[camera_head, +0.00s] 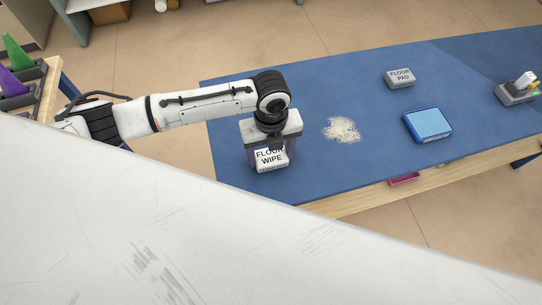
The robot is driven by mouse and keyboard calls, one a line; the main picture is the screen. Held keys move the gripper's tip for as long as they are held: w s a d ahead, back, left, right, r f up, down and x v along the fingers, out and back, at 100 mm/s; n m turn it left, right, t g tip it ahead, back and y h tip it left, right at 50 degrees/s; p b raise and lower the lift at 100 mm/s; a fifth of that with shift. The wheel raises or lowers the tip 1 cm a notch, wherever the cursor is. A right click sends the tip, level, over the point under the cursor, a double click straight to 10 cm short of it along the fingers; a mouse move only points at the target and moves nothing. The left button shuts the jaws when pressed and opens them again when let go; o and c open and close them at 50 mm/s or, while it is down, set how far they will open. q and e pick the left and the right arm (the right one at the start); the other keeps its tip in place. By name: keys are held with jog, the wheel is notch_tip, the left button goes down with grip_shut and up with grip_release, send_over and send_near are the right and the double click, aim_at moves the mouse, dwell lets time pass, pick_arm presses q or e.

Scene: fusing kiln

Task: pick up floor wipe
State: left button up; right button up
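The floor wipe (271,161) is a small white block with dark lettering on its top. It is near the left end of the blue table top. My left gripper (271,151) points down over it, with one finger on each side of the block. The gripper body hides the far part of the block. I cannot tell whether the fingers touch it or whether it is lifted off the table. My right gripper is not in view.
A pale powder patch (342,130) lies right of the gripper. Farther right are a grey block marked floor pad (399,77), a blue-framed pad (428,123) and a grey holder (516,93). A wooden rack (36,100) with coloured pieces stands at the left.

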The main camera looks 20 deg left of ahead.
aim_at(271, 156)
pick_arm(q)
jog(key=c, duration=0.4)
notch_tip(271, 156, up, 10)
jog(key=shift+r+p, duration=0.1)
jog(key=shift+p, duration=0.25)
